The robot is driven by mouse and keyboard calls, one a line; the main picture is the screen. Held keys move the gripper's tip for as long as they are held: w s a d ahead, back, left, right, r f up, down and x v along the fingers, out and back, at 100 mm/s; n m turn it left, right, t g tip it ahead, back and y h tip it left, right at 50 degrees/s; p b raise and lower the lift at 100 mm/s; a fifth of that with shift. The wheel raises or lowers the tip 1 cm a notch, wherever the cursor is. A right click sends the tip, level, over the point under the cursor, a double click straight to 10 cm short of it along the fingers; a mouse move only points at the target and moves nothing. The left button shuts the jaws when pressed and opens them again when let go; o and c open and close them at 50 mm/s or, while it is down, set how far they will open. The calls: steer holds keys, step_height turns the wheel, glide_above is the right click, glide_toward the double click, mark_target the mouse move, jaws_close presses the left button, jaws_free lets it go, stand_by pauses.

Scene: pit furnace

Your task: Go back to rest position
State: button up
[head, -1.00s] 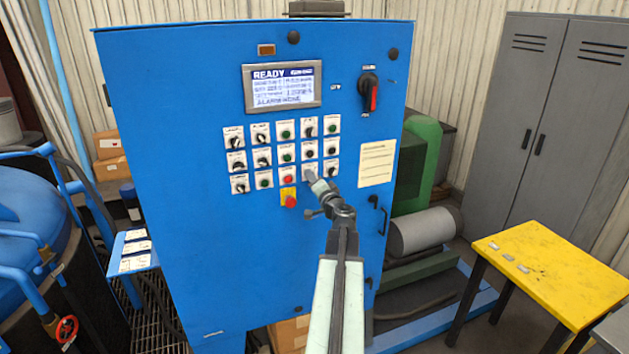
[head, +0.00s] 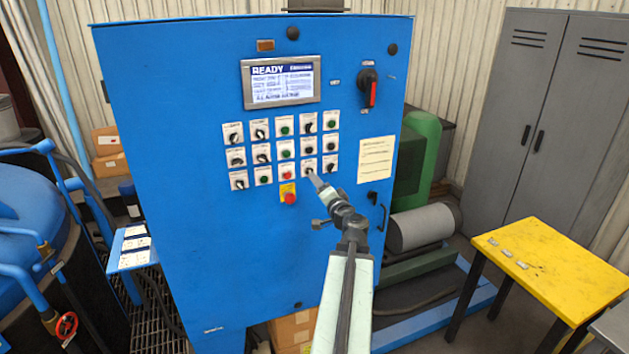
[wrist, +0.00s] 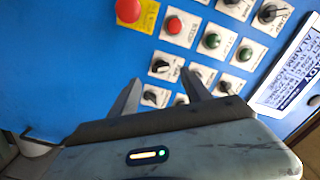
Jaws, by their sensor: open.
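My gripper (head: 314,181) is in front of the lower part of the button grid on the blue control cabinet (head: 250,260). In the wrist view my gripper (wrist: 162,90) shows two fingers spread apart with nothing between them. The fingers point at the panel near black selector switches (wrist: 160,67). I cannot tell whether a fingertip touches the panel. My arm reaches up from the bottom of the head view.
The cabinet carries a lit screen (head: 281,82) reading READY, a red emergency button (head: 290,198) and a red-black rotary switch (head: 368,88). A yellow table (head: 550,270) stands at the right, a grey locker (head: 540,110) behind it. Blue pipes and a tank (head: 30,220) are at the left.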

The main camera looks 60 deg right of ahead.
steer(key=shift+s+a, duration=0.3)
steer(key=shift+s, duration=0.1)
